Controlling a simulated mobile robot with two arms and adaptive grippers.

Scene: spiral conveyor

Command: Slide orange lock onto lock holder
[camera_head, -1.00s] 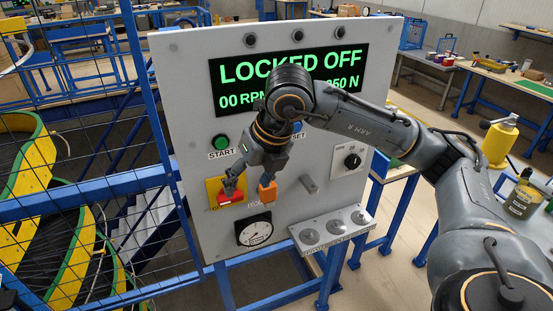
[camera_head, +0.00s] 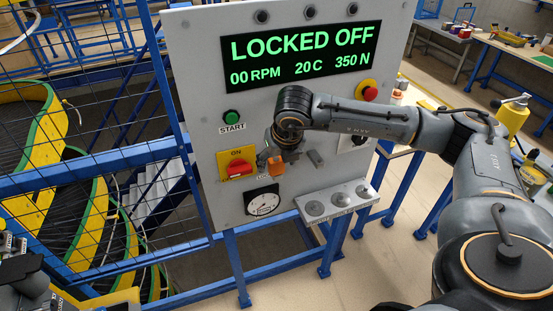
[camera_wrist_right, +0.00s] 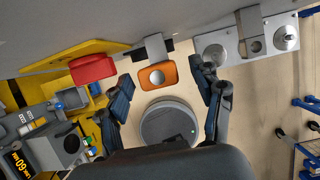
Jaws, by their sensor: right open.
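The orange lock (camera_head: 276,167) is at the front of the grey panel, right of the red switch (camera_head: 238,169) on its yellow plate. In the right wrist view the orange lock (camera_wrist_right: 158,76) sits at the end of a short grey bracket (camera_wrist_right: 155,46). My right gripper (camera_head: 268,163) is at the lock; its open fingers (camera_wrist_right: 163,88) stand either side of it with visible gaps. A grey peg (camera_head: 315,158) sticks out to the right of the lock. I cannot tell which grey fitting is the lock holder. Dark parts at the lower left seem to be my left gripper (camera_head: 14,250); its fingers are unclear.
The panel's display (camera_head: 300,56) reads LOCKED OFF. Below it are a green start button (camera_head: 232,116) and a round gauge (camera_head: 262,201). A metal shelf with round knobs (camera_head: 330,212) juts out at lower right. A blue mesh fence (camera_head: 110,160) stands left.

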